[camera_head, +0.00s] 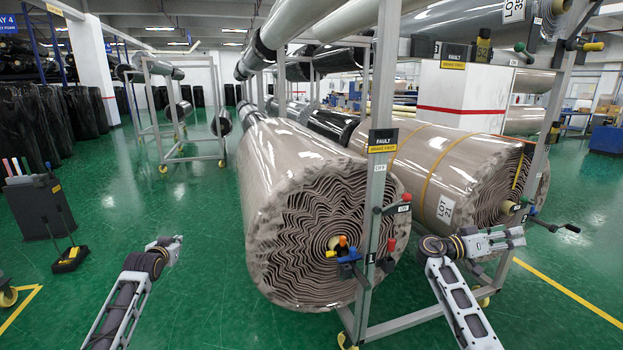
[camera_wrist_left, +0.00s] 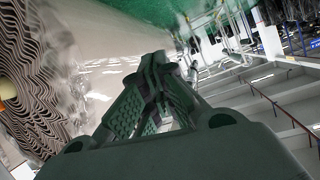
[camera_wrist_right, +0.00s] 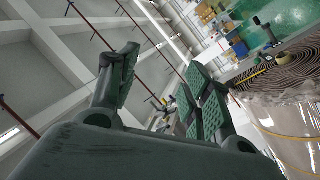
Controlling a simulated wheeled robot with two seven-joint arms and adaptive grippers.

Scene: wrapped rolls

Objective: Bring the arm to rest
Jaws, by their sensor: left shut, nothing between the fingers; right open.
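My left gripper (camera_head: 172,246) is at the left of the head view, above the green floor and apart from the large wrapped roll (camera_head: 262,180). In the left wrist view its fingers (camera_wrist_left: 157,62) are together with nothing between them. My right gripper (camera_head: 518,236) is at the right of the head view, its arm reaching up and then right, and it appears in front of the second wrapped roll (camera_head: 440,175). In the right wrist view its fingers (camera_wrist_right: 162,62) are spread apart and empty. I cannot tell how close it is to that roll or the crank handle.
A metal rack post (camera_head: 383,130) with a fault sign (camera_head: 382,141) stands between my arms. A lower rail (camera_head: 405,322) runs near my right arm. A black crank handle (camera_head: 555,226) sticks out at the right. Open green floor (camera_head: 205,290) lies around my left gripper.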

